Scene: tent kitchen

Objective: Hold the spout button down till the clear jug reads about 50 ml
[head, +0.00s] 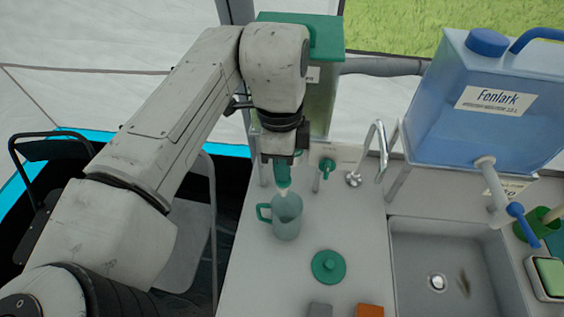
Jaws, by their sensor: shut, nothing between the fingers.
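The clear jug (287,222), a bluish see-through cup with a green handle on its left, stands upright on the counter. I cannot read its markings or make out a liquid level. Right above it is a green spout (283,176) with a pale tip, below the green-lidded dispenser (325,38). My gripper (284,156) is shut and points down at the top of the spout. The spout button is hidden behind it, so I cannot tell whether they touch. My arm covers much of the dispenser.
A round green lid (328,267) lies in front of the jug. A green tap (327,167) and a metal faucet (380,150) stand to the right. Further right are the sink (450,255) and a blue Fonlark water container (490,110). Grey and orange blocks (369,311) sit at the front.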

